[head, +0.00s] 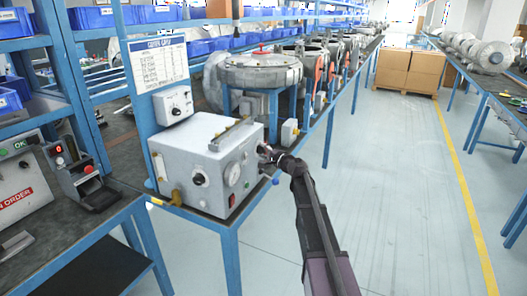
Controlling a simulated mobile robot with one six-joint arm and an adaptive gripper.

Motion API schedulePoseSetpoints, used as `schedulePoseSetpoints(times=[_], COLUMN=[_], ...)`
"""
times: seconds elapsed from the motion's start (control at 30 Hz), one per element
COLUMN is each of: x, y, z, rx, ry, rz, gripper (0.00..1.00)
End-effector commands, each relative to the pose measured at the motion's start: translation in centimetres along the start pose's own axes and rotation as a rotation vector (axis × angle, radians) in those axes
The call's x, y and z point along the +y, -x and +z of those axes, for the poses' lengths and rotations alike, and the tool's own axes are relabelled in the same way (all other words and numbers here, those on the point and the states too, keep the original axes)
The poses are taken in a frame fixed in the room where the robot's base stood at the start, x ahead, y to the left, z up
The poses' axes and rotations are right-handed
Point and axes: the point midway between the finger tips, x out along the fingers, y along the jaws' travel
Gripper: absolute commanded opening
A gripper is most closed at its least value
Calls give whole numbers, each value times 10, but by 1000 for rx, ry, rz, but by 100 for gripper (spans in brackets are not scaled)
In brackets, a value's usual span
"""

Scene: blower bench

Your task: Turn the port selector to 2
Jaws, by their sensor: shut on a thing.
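A grey box (191,150) with dials stands on the bench. My gripper (266,154) is at the right end of the box, against its side face. It is shut on a small part there, which I take to be the port selector. The gripper hides that part, so I cannot read its setting. A black knob on a pale dial (200,178) and a round gauge (232,175) show on the box's front faces, clear of my gripper.
A smaller box with a knob (174,106) is behind the grey box, below a printed chart (159,62). Large round blower housings (262,70) line the bench behind. The aisle floor (400,190) to the right is clear.

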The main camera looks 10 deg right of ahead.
Motion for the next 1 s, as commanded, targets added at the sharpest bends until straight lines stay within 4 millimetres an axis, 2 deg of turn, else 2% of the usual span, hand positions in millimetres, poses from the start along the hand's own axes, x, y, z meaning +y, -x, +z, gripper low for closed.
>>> schedulePoseSetpoints(times=[1.0], x=[-5], y=[-2], z=[-1], rx=[-2], ry=[-606], rz=[251], gripper=[4])
